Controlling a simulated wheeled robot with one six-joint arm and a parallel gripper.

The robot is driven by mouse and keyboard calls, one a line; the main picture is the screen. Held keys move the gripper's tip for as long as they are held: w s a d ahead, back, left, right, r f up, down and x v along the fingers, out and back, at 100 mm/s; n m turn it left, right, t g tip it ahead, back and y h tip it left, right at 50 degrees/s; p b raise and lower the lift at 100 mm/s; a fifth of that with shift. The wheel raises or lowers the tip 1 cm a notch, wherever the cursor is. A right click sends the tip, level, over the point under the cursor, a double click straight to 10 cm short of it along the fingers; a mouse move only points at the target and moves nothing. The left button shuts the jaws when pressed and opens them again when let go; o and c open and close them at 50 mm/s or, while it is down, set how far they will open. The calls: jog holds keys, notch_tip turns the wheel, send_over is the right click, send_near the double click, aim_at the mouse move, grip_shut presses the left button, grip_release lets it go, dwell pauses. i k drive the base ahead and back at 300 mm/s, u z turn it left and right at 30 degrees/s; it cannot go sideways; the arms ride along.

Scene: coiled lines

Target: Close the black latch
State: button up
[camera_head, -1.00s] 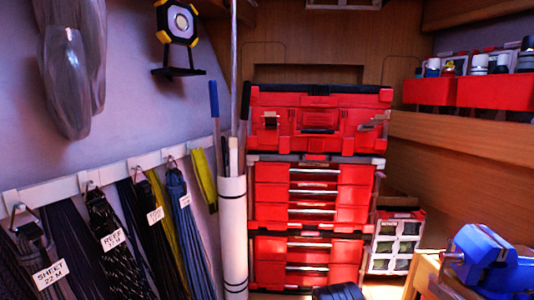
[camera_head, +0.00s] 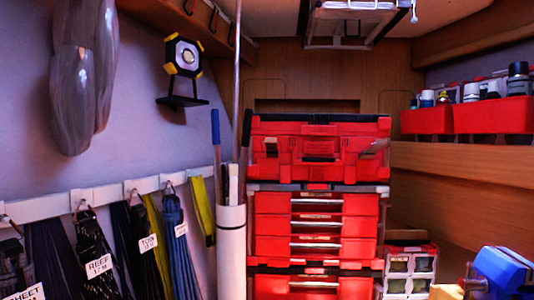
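A red toolbox (camera_head: 335,150) sits on top of a stack of red drawer units in the middle of the head view. Its front has a dark handle recess (camera_head: 318,158) at the centre. Small fittings sit on the front near the left and right sides. My gripper is not in view.
A white tube (camera_head: 231,250) holding long poles stands left of the red drawers (camera_head: 316,203). Labelled coiled lines (camera_head: 98,250) hang on the left wall. A wooden shelf with red bins (camera_head: 493,115) is at right. A blue vise (camera_head: 500,270) sits at lower right.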

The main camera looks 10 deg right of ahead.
aim_at(270, 142)
jog(key=z, duration=0.95)
jog(key=k, duration=0.45)
jog(key=u, duration=0.8)
jog(key=i, duration=1.05)
